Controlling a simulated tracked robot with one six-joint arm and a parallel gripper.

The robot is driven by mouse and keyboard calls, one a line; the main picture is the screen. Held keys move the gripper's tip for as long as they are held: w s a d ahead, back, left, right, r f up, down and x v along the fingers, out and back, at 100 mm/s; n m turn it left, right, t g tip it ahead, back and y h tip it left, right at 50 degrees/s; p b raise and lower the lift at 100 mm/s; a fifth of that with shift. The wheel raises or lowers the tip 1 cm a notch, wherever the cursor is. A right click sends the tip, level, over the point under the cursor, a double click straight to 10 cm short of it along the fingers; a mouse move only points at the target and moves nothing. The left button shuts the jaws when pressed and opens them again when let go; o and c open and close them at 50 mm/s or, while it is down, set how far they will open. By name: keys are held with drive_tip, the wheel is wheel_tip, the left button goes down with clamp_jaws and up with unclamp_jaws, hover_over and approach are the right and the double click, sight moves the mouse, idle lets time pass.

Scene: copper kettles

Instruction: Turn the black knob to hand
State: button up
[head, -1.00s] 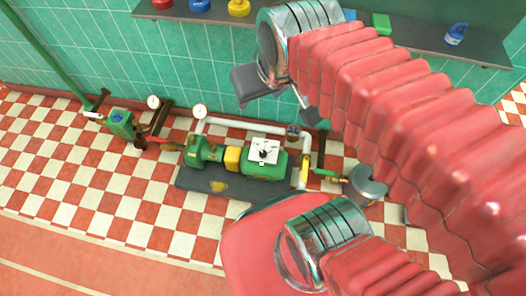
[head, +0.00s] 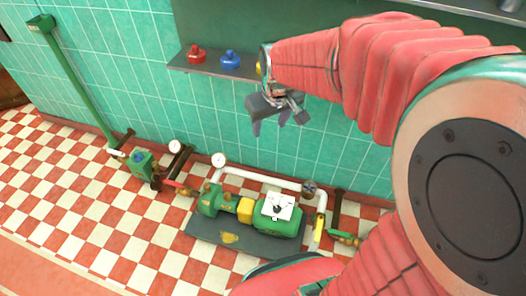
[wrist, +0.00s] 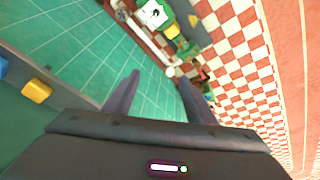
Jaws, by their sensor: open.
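The black knob (head: 277,209) sits on a white square plate (head: 285,200) on top of the green pump (head: 288,222). In the wrist view the knob (wrist: 156,13) shows small near the top edge, on its white plate. My gripper (head: 270,130) is open and empty, up in the air in front of the tiled wall. It is above the pump and well apart from the knob. In the wrist view its two fingers (wrist: 153,90) stand apart with nothing between them. The way the knob's mark points is too small to tell.
The checkered floor (head: 90,225) at left is largely clear.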

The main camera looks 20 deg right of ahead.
drive_tip(key=w+d+f+n+g, duration=0.1)
drive_tip(key=w+d+f, duration=0.2)
drive_tip(key=w+f, duration=0.6)
drive_tip(key=n+g, duration=0.3)
hover_over(277, 208)
wheel_tip(277, 208, down, 46)
drive_tip(key=shift+w+f, duration=0.1)
drive_tip(key=shift+f, duration=0.1)
drive_tip(key=shift+f, duration=6.75)
